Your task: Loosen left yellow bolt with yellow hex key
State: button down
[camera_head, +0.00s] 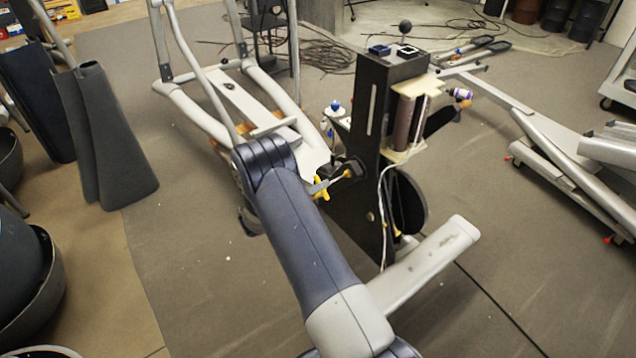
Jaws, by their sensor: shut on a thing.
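The black upright unit (366,122) of the elliptical stands in the middle of the view. My arm reaches up from the bottom, and my gripper (317,188) shows only in small part past its forearm. It is shut on the yellow hex key (322,192), just left of the unit. A thin shaft runs right from there to a small yellow spot (347,173) at a dark hub on the unit's left side. This spot looks like the left yellow bolt, but it is too small to tell whether the key is seated in it.
A pale elliptical frame (285,105) lies behind, and a light grey foot bar (430,255) lies front right. White cables hang on the unit's right side. Dark padded panels (115,140) stand left. Grey floor is open between the panels and my arm.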

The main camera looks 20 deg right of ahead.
jog(key=n+p, duration=0.1)
jog(key=n, duration=0.2)
jog(key=shift+r, duration=0.1)
jog(key=shift+a, duration=0.1)
jog(key=shift+a, duration=0.1)
jog(key=shift+s+a, duration=0.2)
jog(key=shift+a, duration=1)
jog(key=s+a, duration=0.1)
jog(key=a, duration=0.5)
